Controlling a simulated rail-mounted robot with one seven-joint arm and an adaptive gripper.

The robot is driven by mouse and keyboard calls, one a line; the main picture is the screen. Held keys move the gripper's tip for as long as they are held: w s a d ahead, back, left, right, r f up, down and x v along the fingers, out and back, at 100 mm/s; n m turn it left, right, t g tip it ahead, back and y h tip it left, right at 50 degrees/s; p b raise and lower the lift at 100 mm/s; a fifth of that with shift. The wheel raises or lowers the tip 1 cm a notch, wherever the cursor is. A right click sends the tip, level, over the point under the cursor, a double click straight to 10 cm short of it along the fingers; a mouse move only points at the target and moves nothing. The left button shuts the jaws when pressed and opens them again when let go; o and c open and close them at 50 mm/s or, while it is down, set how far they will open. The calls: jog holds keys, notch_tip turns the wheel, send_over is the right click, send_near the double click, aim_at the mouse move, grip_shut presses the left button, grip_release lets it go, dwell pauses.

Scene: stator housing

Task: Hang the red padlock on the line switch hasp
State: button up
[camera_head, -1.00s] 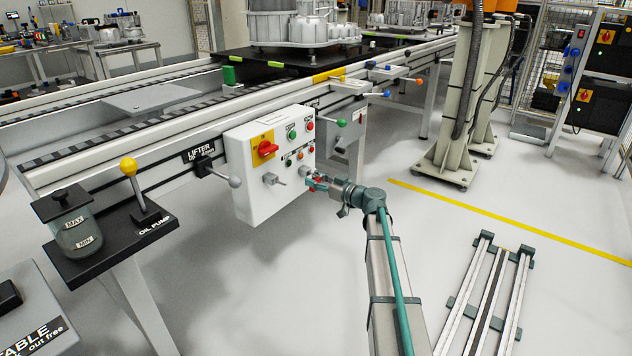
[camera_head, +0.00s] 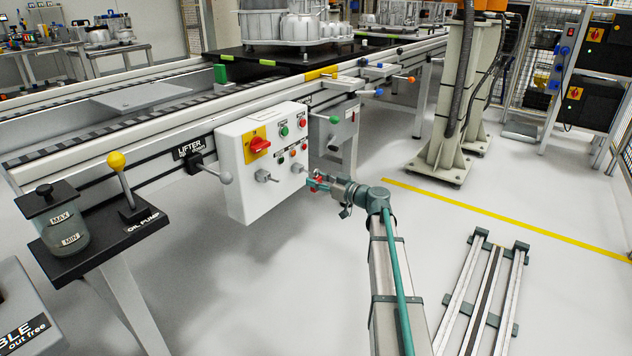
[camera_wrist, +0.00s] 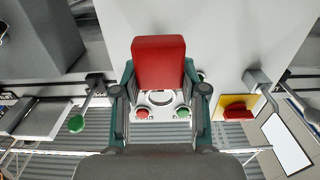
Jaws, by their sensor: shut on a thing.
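My gripper (camera_head: 317,184) is shut on the red padlock, just off the lower right edge of the white switch box (camera_head: 238,190). In the wrist view the red padlock body (camera_wrist: 158,62) sits between the two fingers (camera_wrist: 158,88). Its shackle cannot be made out clearly. The box carries a red rotary switch (camera_head: 259,145) on a yellow plate, which also shows right of the fingers in the wrist view (camera_wrist: 237,113). Grey metal fittings (camera_head: 265,176) stick out from the lower box face; which one is the line switch hasp, I cannot tell.
Green and red buttons (camera_head: 284,131) sit on the box face. A grey box with a green-knobbed lever (camera_head: 334,120) is behind the gripper. The floor to the right is clear up to the rails (camera_head: 470,290).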

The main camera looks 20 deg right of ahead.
jog(key=shift+b+v, duration=0.65)
jog(key=shift+v, duration=0.55)
jog(key=shift+r+b+v, duration=0.2)
jog(key=shift+b+v, duration=0.55)
jog(key=shift+v, duration=1.15)
